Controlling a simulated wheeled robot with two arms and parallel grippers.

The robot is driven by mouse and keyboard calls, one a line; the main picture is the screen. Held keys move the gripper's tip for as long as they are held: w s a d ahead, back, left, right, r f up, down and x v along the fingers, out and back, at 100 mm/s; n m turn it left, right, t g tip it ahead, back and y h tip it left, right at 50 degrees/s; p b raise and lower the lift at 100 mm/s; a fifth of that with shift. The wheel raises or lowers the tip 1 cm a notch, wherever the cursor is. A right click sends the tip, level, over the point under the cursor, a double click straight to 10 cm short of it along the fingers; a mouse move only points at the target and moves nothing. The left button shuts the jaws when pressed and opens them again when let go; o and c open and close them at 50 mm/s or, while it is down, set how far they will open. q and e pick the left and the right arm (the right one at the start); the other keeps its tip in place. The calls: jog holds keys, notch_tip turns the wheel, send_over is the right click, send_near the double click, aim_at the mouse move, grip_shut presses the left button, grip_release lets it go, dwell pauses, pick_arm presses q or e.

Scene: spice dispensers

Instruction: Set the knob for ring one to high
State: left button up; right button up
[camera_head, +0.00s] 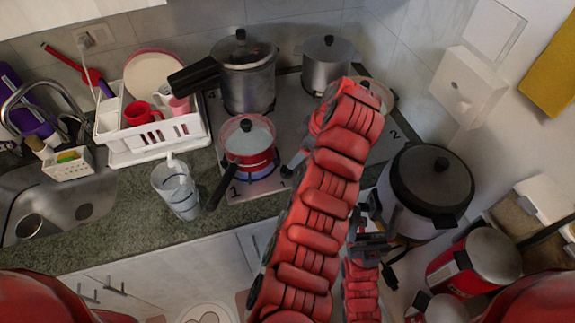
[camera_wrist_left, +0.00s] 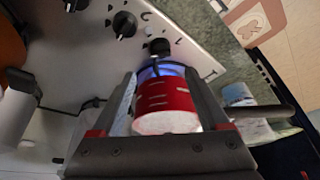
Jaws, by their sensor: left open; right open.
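A red pot with a glass lid (camera_head: 248,145) sits on the front-left ring of the hob (camera_head: 235,190), near a printed 1. Blue flame shows under it. A dark knob (camera_head: 286,171) is right of the pot, partly beside my arm. In the left wrist view, this knob (camera_wrist_left: 159,47) appears beyond the pot (camera_wrist_left: 166,105) with more knobs (camera_wrist_left: 124,24). My left gripper (camera_wrist_left: 160,76) is open, its fingers framing the pot in that view; whether they touch it is unclear. My right gripper (camera_head: 370,243) is open beside the cooker.
A pressure cooker (camera_head: 247,75) and a steel pot (camera_head: 327,65) stand at the back of the hob. A large lidded cooker (camera_head: 425,190) stands right. A glass (camera_head: 177,188), dish rack (camera_head: 165,140) and sink (camera_head: 60,210) are left. The pot's handle (camera_head: 222,195) juts over the counter.

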aim_at(287, 169)
pick_arm(q)
jog(key=p+x, duration=0.3)
jog(key=x, duration=0.6)
jog(key=shift+a+f, duration=0.1)
jog(key=shift+f, duration=0.3)
jog(key=shift+c, duration=0.3)
grip_shut()
jog(key=shift+s+r+m+p, duration=0.15)
jog(key=shift+m+p, duration=0.25)
jog(key=shift+p, duration=0.4)
